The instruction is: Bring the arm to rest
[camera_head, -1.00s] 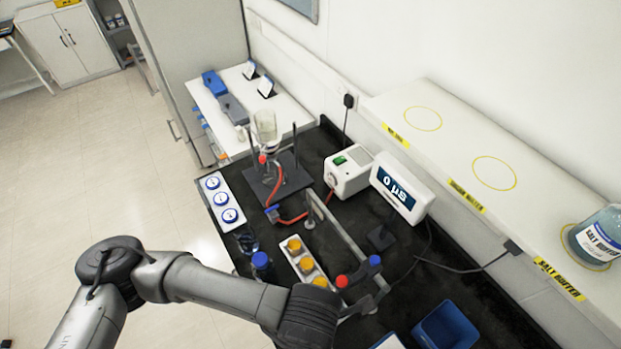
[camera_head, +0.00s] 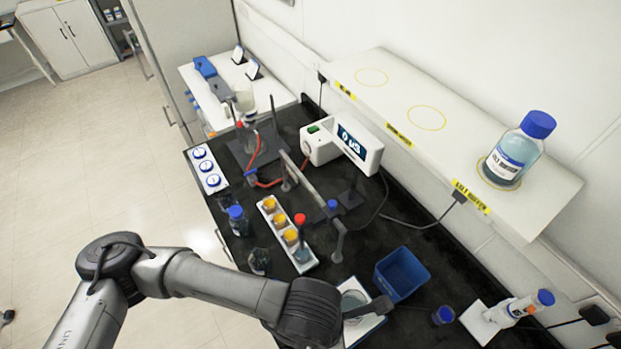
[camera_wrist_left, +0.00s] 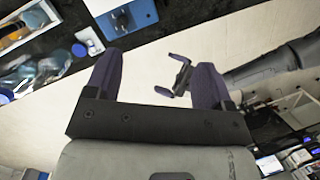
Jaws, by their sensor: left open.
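My left arm crosses the bottom of the head view, and its dark wrist ends over the front of the black bench (camera_head: 345,235). Its left gripper (camera_wrist_left: 156,62) shows in the left wrist view with its two dark fingers wide apart and nothing between them.
A blue bin (camera_head: 402,273) stands right of the wrist. A white rack (camera_head: 288,236) with orange-topped items and a blue-capped bottle (camera_head: 238,220) stand left of it. A salt buffer bottle (camera_head: 518,150) stands on the white shelf (camera_head: 465,150). The floor at left is clear.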

